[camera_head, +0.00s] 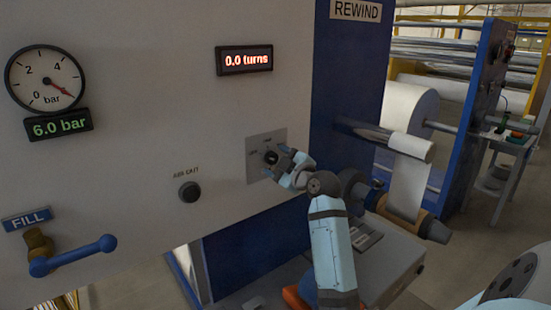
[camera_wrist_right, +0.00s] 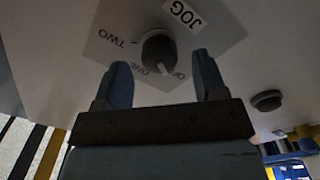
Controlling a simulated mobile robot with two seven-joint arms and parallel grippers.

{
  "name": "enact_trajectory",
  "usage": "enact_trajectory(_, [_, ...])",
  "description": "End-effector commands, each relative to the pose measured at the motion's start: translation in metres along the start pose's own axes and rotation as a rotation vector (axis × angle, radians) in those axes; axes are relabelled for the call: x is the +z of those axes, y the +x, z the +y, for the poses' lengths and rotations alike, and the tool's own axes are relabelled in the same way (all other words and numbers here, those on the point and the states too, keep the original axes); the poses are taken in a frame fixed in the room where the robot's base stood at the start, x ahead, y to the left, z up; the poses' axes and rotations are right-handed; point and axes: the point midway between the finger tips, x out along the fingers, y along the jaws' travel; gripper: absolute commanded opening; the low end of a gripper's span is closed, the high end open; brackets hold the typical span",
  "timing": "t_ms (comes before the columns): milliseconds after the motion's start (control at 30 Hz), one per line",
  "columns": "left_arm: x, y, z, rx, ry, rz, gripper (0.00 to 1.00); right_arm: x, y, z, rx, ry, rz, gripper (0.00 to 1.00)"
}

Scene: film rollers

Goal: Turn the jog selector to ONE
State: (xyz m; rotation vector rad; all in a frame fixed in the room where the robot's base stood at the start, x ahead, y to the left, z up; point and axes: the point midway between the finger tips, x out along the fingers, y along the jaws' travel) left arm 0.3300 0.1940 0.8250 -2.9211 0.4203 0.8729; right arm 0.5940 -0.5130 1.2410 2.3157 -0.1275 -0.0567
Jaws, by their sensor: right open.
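The jog selector is a dark round knob (camera_wrist_right: 158,48) on a grey plate (camera_wrist_right: 108,48) with a JOG label (camera_wrist_right: 184,14) and the marks TWO, ONE and OFF. Its pale pointer line aims between ONE and OFF, seemingly nearer OFF. In the head view the knob (camera_head: 270,157) is on the pale panel, partly behind my right gripper (camera_head: 283,160). In the wrist view my right gripper (camera_wrist_right: 160,84) is open, its two blue fingers apart, short of the knob and on either side of it. Nothing is between the fingers. My left gripper is not in view.
A black button (camera_head: 189,191) sits left of the selector plate. A blue valve handle (camera_head: 75,255) sticks out at lower left. Gauge (camera_head: 45,80) and displays are higher up. Rollers (camera_head: 405,142) stand to the right, beyond a blue column (camera_head: 345,70).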

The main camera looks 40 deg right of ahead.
Motion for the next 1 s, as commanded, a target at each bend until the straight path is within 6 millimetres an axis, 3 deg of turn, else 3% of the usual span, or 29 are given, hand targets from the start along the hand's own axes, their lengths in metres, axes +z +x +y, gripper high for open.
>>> enact_trajectory(133, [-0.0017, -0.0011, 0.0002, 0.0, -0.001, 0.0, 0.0, -0.0004, 0.0108, -0.0002, 0.0, 0.002, 0.0, 0.65])
enact_trajectory(433, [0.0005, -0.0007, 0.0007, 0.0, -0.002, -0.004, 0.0, -0.0001, 0.0128, -0.0004, 0.0, 0.0, 0.0, 0.65])
enact_trajectory(667, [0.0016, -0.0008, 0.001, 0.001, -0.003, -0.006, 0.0, -0.0001, 0.0127, -0.0004, 0.0, 0.0, 0.0, 0.16])
enact_trajectory(1000, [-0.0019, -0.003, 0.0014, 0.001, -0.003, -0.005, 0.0, -0.0003, 0.0125, 0.0005, -0.001, 0.036, -0.001, 0.16])
